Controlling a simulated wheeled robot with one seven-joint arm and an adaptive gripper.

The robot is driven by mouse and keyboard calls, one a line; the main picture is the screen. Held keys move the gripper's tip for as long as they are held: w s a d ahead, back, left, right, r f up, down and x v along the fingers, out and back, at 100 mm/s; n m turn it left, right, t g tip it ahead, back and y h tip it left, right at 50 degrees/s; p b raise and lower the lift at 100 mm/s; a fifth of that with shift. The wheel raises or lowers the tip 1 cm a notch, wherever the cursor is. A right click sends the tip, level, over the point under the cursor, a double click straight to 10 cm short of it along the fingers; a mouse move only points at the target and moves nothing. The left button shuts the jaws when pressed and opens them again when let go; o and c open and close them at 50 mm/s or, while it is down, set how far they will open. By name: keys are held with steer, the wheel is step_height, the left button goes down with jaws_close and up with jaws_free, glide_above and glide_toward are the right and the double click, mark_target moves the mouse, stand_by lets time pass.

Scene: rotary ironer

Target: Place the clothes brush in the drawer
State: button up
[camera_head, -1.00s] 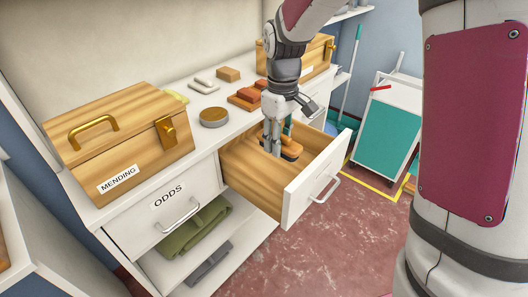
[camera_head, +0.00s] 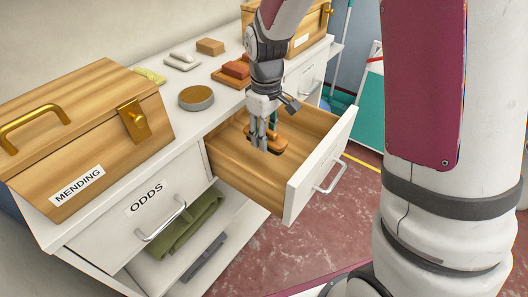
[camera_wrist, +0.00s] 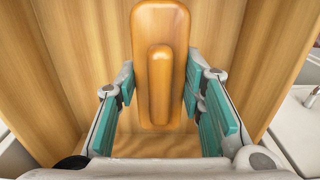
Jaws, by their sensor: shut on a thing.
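The clothes brush (camera_wrist: 161,75) is an orange-brown wooden brush with a raised handle bar along its top. My gripper (camera_wrist: 160,88) is shut on it, with a teal finger pad at each side, in the wrist view. In the head view the brush (camera_head: 281,147) and my gripper (camera_head: 266,138) are inside the open drawer (camera_head: 240,176), between its wooden walls. The drawer is pulled out and has a white front with a metal handle. Whether the brush touches the drawer floor cannot be told. No other thing shows in the drawer.
A wooden MENDING box (camera_head: 90,130) stands on the counter at left, above a shut ODDS drawer (camera_head: 150,225). A round tin (camera_head: 196,98), a brick-red block (camera_head: 236,70) and other small items lie behind. Green cloth (camera_head: 188,228) lies on the shelf below.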

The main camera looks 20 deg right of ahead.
mark_target(265, 161)
steer(key=shift+f+b, duration=0.7)
steer(key=shift+f, duration=2.6)
steer(key=shift+f, duration=0.1)
steer(key=o, duration=1.1)
step_height(265, 161, up, 12)
steer(key=p, duration=0.2)
steer(key=shift+s+r+p, duration=0.1)
steer(key=shift+r+p, duration=0.1)
steer(key=shift+p, duration=0.15)
